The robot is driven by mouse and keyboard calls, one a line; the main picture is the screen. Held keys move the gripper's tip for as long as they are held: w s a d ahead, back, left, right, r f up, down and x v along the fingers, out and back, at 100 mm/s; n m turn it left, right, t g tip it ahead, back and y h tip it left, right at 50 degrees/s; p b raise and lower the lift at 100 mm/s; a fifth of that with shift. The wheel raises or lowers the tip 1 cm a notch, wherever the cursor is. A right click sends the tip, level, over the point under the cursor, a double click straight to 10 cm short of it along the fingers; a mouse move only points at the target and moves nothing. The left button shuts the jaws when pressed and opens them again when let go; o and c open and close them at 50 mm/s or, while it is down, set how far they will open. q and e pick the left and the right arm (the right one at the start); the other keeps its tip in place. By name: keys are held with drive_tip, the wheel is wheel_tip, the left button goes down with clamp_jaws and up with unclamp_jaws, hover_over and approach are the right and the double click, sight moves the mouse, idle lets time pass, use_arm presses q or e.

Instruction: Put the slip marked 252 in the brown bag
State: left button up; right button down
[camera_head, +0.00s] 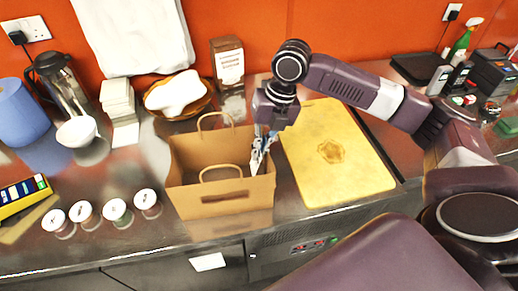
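The brown paper bag (222,200) stands open at the top on the steel counter, with two loop handles up. My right gripper (259,158) points down at the bag's right rim, its fingertips at or just inside the opening. A small pale shape with dark marks shows at the fingers. It is too small to tell whether it is a slip or part of the fingers, and I cannot read the number 252 anywhere. The bag's floor is hidden. My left gripper is out of view.
A yellow cutting board (335,155) lies right of the bag. Several lidded cups (118,209) stand to its left. Behind are a basket with white cloth (178,93), a napkin stack (119,99) and a menu holder (228,63).

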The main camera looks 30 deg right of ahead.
drive_tip(key=shift+s+d+b+x, duration=0.1)
drive_tip(key=shift+d+b+x, duration=0.15)
drive_tip(key=shift+x, duration=0.8)
drive_tip(key=shift+s+d+b+x, duration=0.1)
drive_tip(key=shift+d+b+x, duration=0.15)
drive_tip(key=shift+x, duration=0.8)
drive_tip(key=shift+s+d+b+x, duration=0.1)
drive_tip(key=shift+d+b+x, duration=0.15)
drive_tip(key=shift+x, duration=0.8)
drive_tip(key=c, duration=2.6)
unclamp_jaws()
drive_tip(key=shift+f, duration=0.2)
drive_tip(key=shift+c, duration=0.2)
drive_tip(key=o, duration=0.6)
drive_tip(key=shift+c, duration=0.2)
drive_tip(key=shift+r, duration=0.1)
drive_tip(key=a+p+v, duration=0.1)
drive_tip(key=p+v, duration=0.3)
drive_tip(key=a+p+v, duration=0.1)
drive_tip(key=p+v, duration=0.3)
drive_tip(key=p, duration=0.1)
drive_tip(key=w+a+p+v, duration=0.1)
drive_tip(key=p+v, duration=0.4)
drive_tip(key=shift+w+r, duration=0.1)
drive_tip(key=shift+r, duration=0.3)
drive_tip(key=shift+a+v, duration=0.25)
drive_tip(key=shift+v, duration=0.95)
drive_tip(key=shift+w+r, duration=0.1)
